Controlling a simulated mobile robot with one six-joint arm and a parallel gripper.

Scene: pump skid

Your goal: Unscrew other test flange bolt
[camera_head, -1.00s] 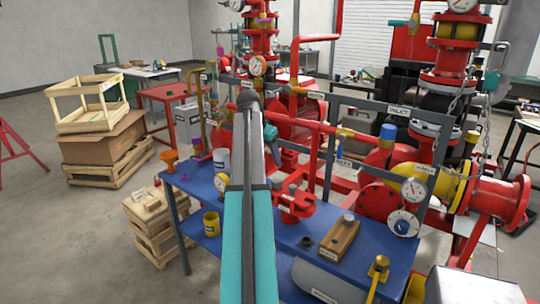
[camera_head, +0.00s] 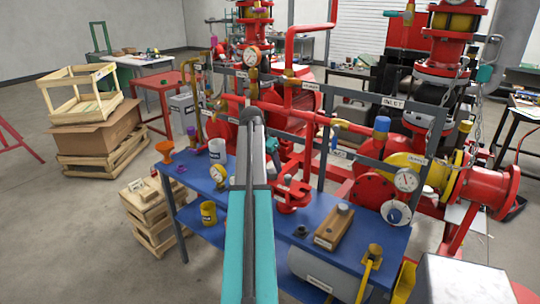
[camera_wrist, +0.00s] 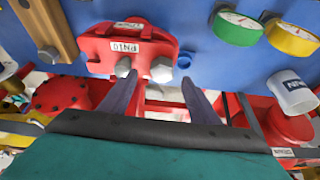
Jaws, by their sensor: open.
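The red test flange (camera_wrist: 128,48) with a white label is on the blue bench in the wrist view. In the head view a red fitting (camera_head: 291,194) on the bench is partly behind my arm, and my fingertips are hidden there.
The blue bench (camera_head: 285,262) also holds a wooden block (camera_head: 333,228), a white cup (camera_head: 217,150) and an orange funnel (camera_head: 165,150). Red pipes and a grey frame (camera_head: 385,116) stand close behind. A round blue-grey piece (camera_wrist: 185,59) is beside the flange.

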